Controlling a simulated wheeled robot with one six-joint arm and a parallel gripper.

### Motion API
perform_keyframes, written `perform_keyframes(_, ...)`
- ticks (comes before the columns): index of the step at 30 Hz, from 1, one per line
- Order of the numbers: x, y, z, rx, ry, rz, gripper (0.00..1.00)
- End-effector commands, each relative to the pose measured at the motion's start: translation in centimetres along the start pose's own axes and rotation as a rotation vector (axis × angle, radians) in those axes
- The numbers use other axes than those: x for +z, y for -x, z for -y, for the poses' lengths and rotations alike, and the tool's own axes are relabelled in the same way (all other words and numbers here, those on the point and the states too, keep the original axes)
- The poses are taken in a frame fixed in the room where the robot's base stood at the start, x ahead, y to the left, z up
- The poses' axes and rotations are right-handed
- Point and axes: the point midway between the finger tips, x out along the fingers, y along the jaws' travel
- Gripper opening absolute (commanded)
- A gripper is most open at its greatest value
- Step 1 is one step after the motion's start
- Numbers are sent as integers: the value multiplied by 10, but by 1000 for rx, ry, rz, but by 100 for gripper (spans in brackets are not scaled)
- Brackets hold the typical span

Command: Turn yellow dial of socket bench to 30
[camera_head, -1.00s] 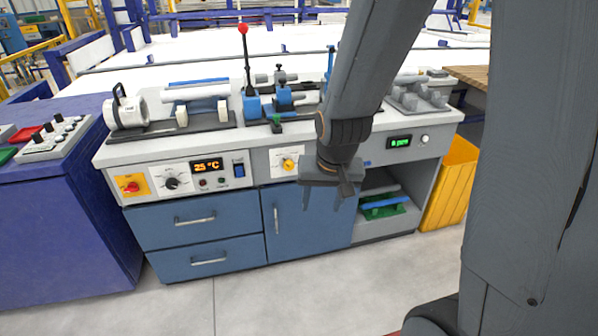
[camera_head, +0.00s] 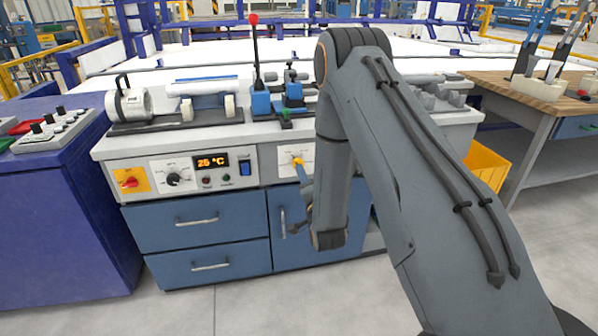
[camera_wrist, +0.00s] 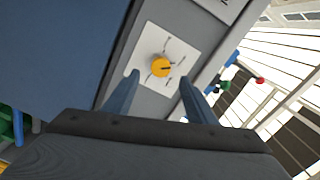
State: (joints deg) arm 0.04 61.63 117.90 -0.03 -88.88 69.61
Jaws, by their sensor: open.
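The yellow dial (camera_head: 297,160) sits on a white scale plate on the front panel of the socket bench (camera_head: 120,146). In the wrist view the dial (camera_wrist: 160,67) is round, with a dark pointer mark, and printed marks ring it; the numbers are too small to read. My gripper (camera_wrist: 158,84) is open, its two fingers apart on either side below the dial in that view. The dial appears beyond the fingertips, with nothing between them. In the head view my gripper (camera_head: 301,205) is partly hidden by my arm, low in front of the panel.
The panel also carries a red knob (camera_head: 130,182), a black knob (camera_head: 173,180) and an orange display (camera_head: 212,160). A red-tipped lever (camera_head: 255,50) stands on the bench top. Blue drawers (camera_head: 195,222) lie below; a yellow bin (camera_head: 487,171) stands to the right.

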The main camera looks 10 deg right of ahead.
Motion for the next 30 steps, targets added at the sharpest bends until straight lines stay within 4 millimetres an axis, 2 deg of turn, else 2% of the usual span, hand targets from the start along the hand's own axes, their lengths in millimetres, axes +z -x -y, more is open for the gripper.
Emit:
perform_keyframes(5, 0, -16, 1, -16, -10, -6, 51)
perform_keyframes(16, 0, -68, 1, -13, -7, -5, 51)
perform_keyframes(21, 0, -77, 1, -12, -7, -4, 51)
perform_keyframes(28, 0, -77, 1, -11, -7, -4, 51)
perform_keyframes(29, 0, -77, 1, -11, -7, -4, 49)
perform_keyframes(30, 0, -77, 1, -11, -7, -4, 43)
